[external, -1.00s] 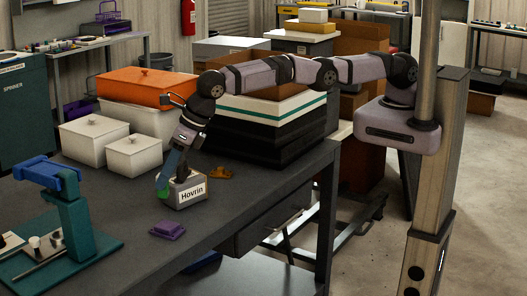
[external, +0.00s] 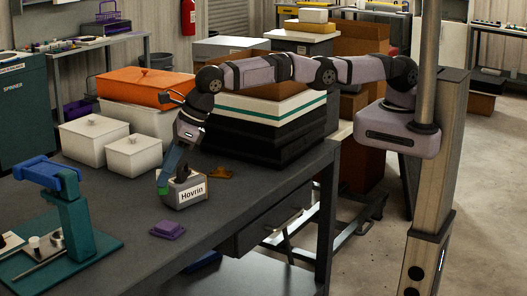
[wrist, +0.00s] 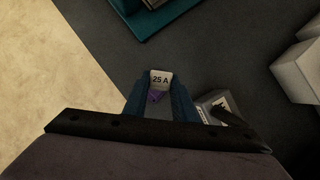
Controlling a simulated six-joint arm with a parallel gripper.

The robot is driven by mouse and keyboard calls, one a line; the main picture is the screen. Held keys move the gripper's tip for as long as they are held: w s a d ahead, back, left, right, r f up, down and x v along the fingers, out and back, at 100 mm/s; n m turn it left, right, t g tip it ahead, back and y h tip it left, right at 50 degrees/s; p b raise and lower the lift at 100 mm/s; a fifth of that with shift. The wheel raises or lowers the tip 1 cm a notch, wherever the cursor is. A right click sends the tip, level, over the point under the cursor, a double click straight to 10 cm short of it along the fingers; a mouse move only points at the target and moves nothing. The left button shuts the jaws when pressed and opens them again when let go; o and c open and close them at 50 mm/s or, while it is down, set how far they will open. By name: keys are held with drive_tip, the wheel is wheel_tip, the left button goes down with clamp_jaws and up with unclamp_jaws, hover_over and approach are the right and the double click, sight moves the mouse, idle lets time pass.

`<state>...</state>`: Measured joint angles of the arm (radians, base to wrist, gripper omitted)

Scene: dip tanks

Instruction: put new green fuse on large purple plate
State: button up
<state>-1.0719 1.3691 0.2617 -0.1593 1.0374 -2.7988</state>
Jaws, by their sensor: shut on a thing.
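My gripper (external: 165,178) is shut on the fuse, just left of the Hovrin box. In the wrist view, the fuse's pale end (wrist: 160,78), marked 25 A, shows between the fingers. A small green part at the fingertips shows in the external view; most of the fuse body is hidden. The purple plate (external: 168,229) lies on the dark bench in front and to the left of the box, apart from the gripper. In the wrist view a little of it shows as a purple patch (wrist: 155,97) behind the fuse.
The Hovrin box (external: 184,192) stands close beside the gripper. An orange dish (external: 220,173) lies behind it. A teal stand (external: 72,220) is at the left, and white lidded boxes (external: 135,156) are behind. The bench around the purple plate is clear.

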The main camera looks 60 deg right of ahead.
sight(166, 188)
wheel_tip(166, 188, down, 4)
drive_tip(key=b, duration=0.3)
drive_tip(key=shift+f+b, duration=0.2)
drive_tip(key=shift+b, duration=0.2)
drive_tip(key=shift+f+p, duration=0.3)
drive_tip(key=shift+f, duration=2.05)
drive_tip(key=shift+f, duration=0.15)
drive_tip(key=o, duration=1)
drive_tip(key=shift+o, duration=0.2)
